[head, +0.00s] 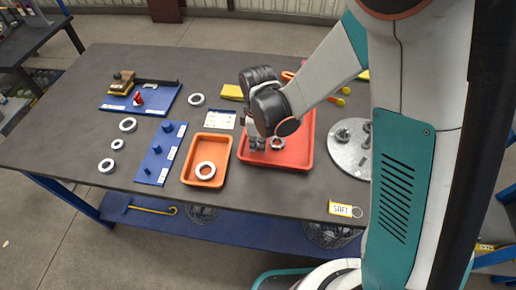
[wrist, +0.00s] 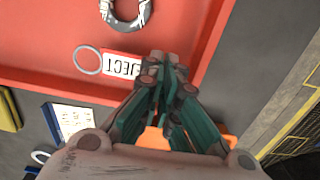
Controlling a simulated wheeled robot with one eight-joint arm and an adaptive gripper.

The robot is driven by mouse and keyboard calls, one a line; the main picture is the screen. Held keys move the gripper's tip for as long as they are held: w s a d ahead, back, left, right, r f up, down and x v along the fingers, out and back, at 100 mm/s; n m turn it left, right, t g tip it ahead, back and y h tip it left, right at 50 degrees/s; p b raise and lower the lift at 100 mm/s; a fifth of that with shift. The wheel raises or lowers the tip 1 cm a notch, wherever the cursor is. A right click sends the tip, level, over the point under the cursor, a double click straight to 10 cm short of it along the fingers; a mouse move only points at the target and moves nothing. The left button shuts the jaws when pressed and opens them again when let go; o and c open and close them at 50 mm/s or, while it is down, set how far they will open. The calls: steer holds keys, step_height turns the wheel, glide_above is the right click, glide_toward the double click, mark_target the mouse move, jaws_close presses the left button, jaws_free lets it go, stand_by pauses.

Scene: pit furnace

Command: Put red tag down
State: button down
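The red tag (wrist: 122,66) shows in the wrist view, with a white label reading REJECT and a metal loop at its left end. My gripper (wrist: 166,66) is shut on the tag's right end, hiding part of it. The tag is over the red tray (wrist: 40,42); I cannot tell whether it touches the floor of the tray. In the head view my gripper (head: 257,143) is low over the left part of the red tray (head: 292,156), and the tag cannot be made out. A grey metal ring (head: 277,143) lies in the tray beside the gripper.
An orange tray (head: 187,172) holding a ring stands left of the red one. Blue boards (head: 173,152), loose rings (head: 128,125) and a white card (head: 219,119) lie further left. A round metal plate (head: 347,157) is at right. A yellow tag (head: 341,209) lies near the front edge.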

steer(key=shift+f, duration=1.05)
steer(key=shift+f+b, duration=0.2)
steer(key=shift+b, duration=0.15)
steer(key=c, duration=1.8)
jaws_free()
steer(key=shift+r, duration=0.1)
step_height(320, 180, up, 12)
steer(key=p, duration=0.4)
steer(key=shift+r, duration=0.15)
